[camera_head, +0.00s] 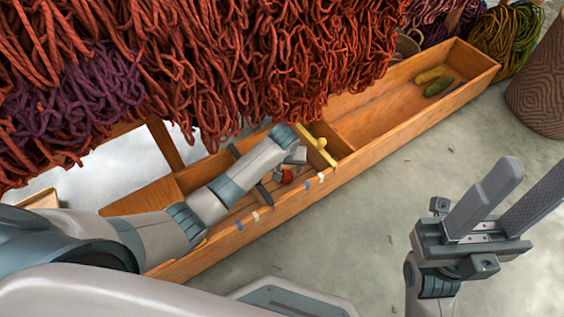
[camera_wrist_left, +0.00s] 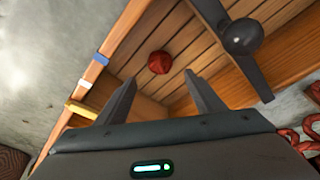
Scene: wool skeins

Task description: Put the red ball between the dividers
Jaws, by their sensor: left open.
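The red ball (camera_head: 287,176) lies on the slatted floor of the wooden trough (camera_head: 215,243). It also shows in the left wrist view (camera_wrist_left: 159,62), just beyond my fingertips. A dark divider (camera_head: 264,194) crosses the trough on one side of the ball; in the left wrist view it has a round knob (camera_wrist_left: 241,37). A yellow divider (camera_head: 326,154) is on the other side, partly hidden by my arm; its end shows in the left wrist view (camera_wrist_left: 82,110). My left gripper (camera_wrist_left: 160,78) is open and empty over the trough. My right gripper (camera_head: 535,172) is open and empty, outside the trough.
Blue and white tape marks (camera_head: 308,186) sit on the trough's near rim. The far right compartment holds a yellow item (camera_head: 431,74) and a green item (camera_head: 438,87). Thick red wool skeins (camera_head: 260,60) hang over the trough's back. A woven basket (camera_head: 540,90) stands at right.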

